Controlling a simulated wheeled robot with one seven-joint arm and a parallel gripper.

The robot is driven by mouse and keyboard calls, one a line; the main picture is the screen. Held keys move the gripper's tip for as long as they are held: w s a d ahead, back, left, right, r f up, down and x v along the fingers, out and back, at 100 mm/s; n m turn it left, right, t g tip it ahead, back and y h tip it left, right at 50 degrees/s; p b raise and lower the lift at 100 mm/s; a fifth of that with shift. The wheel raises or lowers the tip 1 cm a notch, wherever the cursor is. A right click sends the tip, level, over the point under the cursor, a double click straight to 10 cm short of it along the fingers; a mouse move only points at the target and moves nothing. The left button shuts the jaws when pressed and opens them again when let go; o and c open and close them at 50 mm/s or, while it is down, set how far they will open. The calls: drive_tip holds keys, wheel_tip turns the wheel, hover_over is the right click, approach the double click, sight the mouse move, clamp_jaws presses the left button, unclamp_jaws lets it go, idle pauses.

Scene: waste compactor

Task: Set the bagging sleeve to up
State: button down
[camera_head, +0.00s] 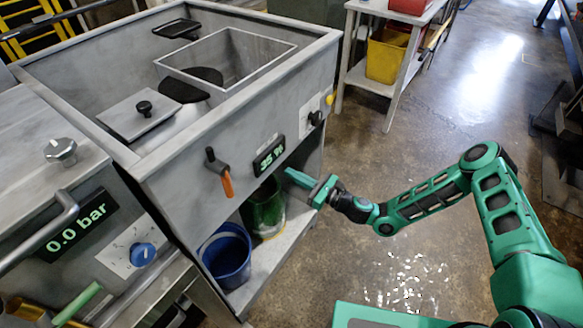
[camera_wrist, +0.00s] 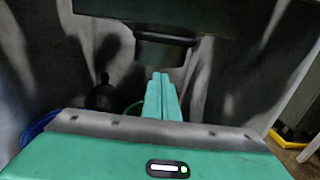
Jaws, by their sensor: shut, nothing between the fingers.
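No part is clearly labelled as the bagging sleeve, and I cannot tell for certain which one it is. A lever with an orange grip (camera_head: 227,185) hangs downward from a black pivot on the grey machine's front panel (camera_head: 180,190). My gripper (camera_head: 289,174) is shut and empty, right of the lever and just below the display, at the open lower bay. In the wrist view its closed fingers (camera_wrist: 160,80) point at a dark, rimmed fitting (camera_wrist: 165,50) under the machine. Whether they touch it is unclear.
A "35 %" display (camera_head: 269,156) and a black knob (camera_head: 316,117) are on the front panel. A blue bucket (camera_head: 226,256) and a green container (camera_head: 264,212) stand on the lower shelf. The left unit has a "0.0 bar" display (camera_head: 78,226). Floor at right is open.

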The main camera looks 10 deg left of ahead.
drive_tip(key=v, duration=0.9)
drive_tip(key=shift+s+d, duration=0.15)
drive_tip(key=shift+d, duration=0.15)
drive_tip(key=s+d+r+n+g+h, duration=0.35)
drive_tip(key=d+r+n, duration=0.25)
drive_tip(key=d, duration=0.5)
drive_tip(key=s+d+r+n+g+h, duration=0.25)
drive_tip(key=d+r+n+h, duration=0.25)
drive_tip(key=d, duration=0.6)
drive_tip(key=s+d+r+n+g+h, duration=0.2)
drive_tip(key=s+d+r+n+h, duration=0.3)
drive_tip(key=d, duration=0.7)
drive_tip(key=s+d+r+h, duration=0.1)
drive_tip(key=s+d+r, duration=0.5)
drive_tip(key=s+r, duration=0.2)
drive_tip(key=s+d+r+t+h, duration=0.1)
drive_tip(key=s+d+r+h, duration=0.1)
drive_tip(key=s+d+r, duration=0.4)
drive_tip(key=s+r, duration=0.3)
drive_tip(key=s, duration=0.3)
drive_tip(key=shift+s+r, duration=0.25)
drive_tip(key=shift+s, duration=0.15)
